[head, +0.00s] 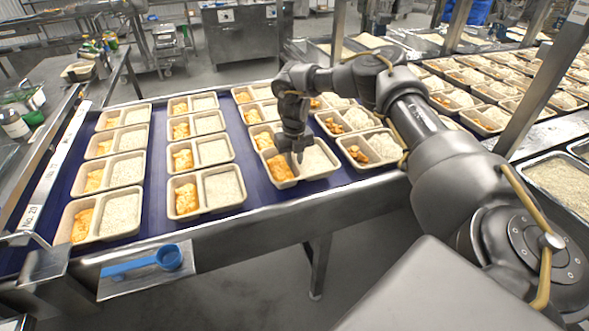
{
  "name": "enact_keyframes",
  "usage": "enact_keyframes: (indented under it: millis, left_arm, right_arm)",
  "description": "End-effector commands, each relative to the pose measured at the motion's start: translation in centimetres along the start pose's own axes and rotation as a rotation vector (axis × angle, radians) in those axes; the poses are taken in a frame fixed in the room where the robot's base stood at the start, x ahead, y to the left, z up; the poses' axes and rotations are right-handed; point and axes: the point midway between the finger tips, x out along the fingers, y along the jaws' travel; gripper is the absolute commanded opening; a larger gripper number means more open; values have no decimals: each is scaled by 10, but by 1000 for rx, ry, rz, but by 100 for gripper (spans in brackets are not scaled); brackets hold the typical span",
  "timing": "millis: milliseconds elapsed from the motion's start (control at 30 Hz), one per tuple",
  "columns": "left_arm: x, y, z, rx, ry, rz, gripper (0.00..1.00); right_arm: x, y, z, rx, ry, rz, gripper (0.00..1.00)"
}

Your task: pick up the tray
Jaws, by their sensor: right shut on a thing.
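A beige two-compartment tray (316,178) is at the near edge of the blue conveyor, in the third column from the left. It has orange food in its left compartment; I cannot tell what fills the pale right one. My right gripper (296,158) points down and is shut on this tray near the divider between its compartments. The fingertips are small and partly lost against the tray. The tray looks at or close to belt level; I cannot tell whether it is lifted. My left gripper is not in view.
Similar filled trays stand in columns to the left, such as one tray (205,210), and to the right, such as another (368,166). A metal rail (250,222) runs along the near belt edge.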

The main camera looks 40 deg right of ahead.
Motion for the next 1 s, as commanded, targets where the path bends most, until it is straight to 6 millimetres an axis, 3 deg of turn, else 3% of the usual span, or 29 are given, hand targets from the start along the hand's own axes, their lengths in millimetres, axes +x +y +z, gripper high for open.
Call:
enact_keyframes:
  millis: [267,400,700,1000]
  left_arm:
    - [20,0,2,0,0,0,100]
    - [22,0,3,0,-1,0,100]
    - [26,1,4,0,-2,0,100]
    - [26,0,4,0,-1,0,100]
  right_arm:
    - [-62,21,-48,-7,-7,5,0]
    - [-76,33,-76,-8,-5,1,0]
    - [-96,51,-118,-2,-3,1,0]
    - [-101,55,-129,1,-1,1,0]
